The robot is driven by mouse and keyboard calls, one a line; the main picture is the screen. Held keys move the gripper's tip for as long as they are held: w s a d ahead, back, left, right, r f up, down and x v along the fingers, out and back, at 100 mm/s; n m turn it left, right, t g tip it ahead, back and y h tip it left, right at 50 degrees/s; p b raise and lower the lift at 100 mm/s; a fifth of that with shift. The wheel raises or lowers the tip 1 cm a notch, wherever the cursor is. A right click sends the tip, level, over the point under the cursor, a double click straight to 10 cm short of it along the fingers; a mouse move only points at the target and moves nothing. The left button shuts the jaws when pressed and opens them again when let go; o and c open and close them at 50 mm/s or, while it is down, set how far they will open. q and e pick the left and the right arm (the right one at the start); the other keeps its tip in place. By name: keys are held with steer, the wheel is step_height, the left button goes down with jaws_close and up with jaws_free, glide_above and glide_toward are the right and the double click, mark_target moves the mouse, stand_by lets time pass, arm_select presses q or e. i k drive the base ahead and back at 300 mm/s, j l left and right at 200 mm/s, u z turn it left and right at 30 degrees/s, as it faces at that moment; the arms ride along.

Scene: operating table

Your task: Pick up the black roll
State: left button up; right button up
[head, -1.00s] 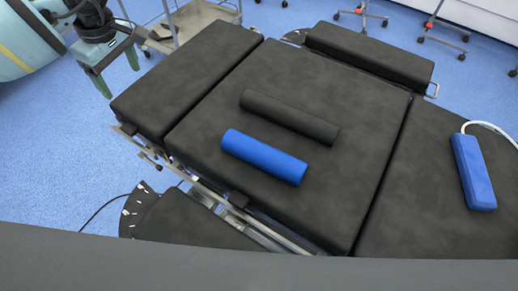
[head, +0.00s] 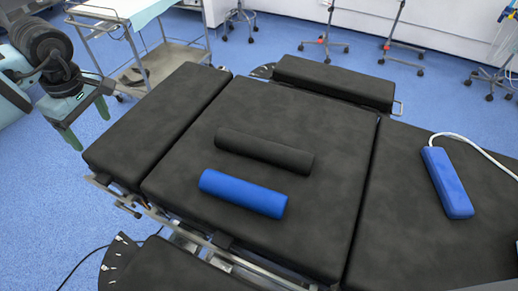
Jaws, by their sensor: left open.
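The black roll (head: 263,152) lies on the middle section of the dark operating table (head: 310,230), slanting from upper left to lower right. A blue roll (head: 243,193) lies nearly parallel to it on the near side, with a narrow gap between them. My left gripper (head: 90,124) is at the upper left, beyond the table's left edge. Its green fingers are apart and point down, with nothing between them. It is well away from the black roll. My right gripper does not show.
A blue box with a white cable (head: 447,183) lies on the table's right section. A metal trolley (head: 165,55) stands behind the table at the left. Wheeled stands (head: 326,40) are at the back. The table surface around the rolls is clear.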

mark_target(298, 161)
steer(key=k+j+z, duration=0.1)
steer(key=z, duration=0.35)
steer(key=k+j+z, duration=0.1)
steer(key=z, duration=0.4)
steer(key=k+j+z, duration=0.1)
steer(key=z, duration=0.35)
